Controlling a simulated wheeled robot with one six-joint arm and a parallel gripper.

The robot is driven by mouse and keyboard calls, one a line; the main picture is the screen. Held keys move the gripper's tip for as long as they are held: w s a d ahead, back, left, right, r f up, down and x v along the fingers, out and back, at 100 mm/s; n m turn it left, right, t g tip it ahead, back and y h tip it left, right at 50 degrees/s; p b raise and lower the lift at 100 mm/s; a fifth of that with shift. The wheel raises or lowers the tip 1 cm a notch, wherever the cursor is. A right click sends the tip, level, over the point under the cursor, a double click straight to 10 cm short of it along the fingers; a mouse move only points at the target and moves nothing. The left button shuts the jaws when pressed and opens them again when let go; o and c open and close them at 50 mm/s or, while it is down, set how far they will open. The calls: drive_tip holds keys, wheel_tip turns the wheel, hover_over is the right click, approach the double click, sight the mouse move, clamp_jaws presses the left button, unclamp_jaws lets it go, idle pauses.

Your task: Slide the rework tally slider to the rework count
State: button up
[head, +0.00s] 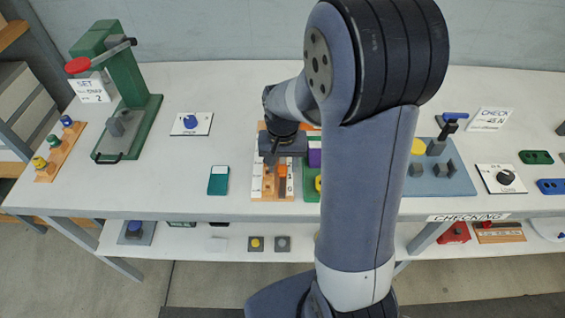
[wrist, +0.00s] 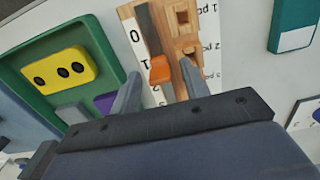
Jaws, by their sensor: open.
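The rework tally is a wooden board (head: 258,184) under my gripper, and its wood frame also shows in the wrist view (wrist: 127,12). A white strip beside its slot reads 0 and 1, and the other side has piece labels, partly cut off. The orange slider (wrist: 160,70) sits in the slot beside the 1, and it also shows in the head view (head: 282,171). My gripper (wrist: 160,75) is open, with one finger on each side of the slider. I cannot tell whether either finger touches it. The lower part of the board is hidden behind my gripper.
A green tray (wrist: 30,80) with a yellow block (wrist: 62,69) and a purple piece lies beside the board. A green and white card (head: 218,181) lies on the other side. A green press (head: 115,80) stands at the back left.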

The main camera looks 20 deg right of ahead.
drive_tip(key=shift+c, duration=0.2)
clamp_jaws()
idle(0.3)
drive_tip(key=shift+s+a, duration=0.2)
drive_tip(key=shift+s, duration=0.5)
drive_tip(key=shift+s+a, duration=0.25)
drive_tip(key=shift+s, duration=0.45)
drive_tip(key=shift+s+a, duration=0.2)
drive_tip(key=shift+s, duration=0.5)
drive_tip(key=shift+o, duration=0.2)
unclamp_jaws()
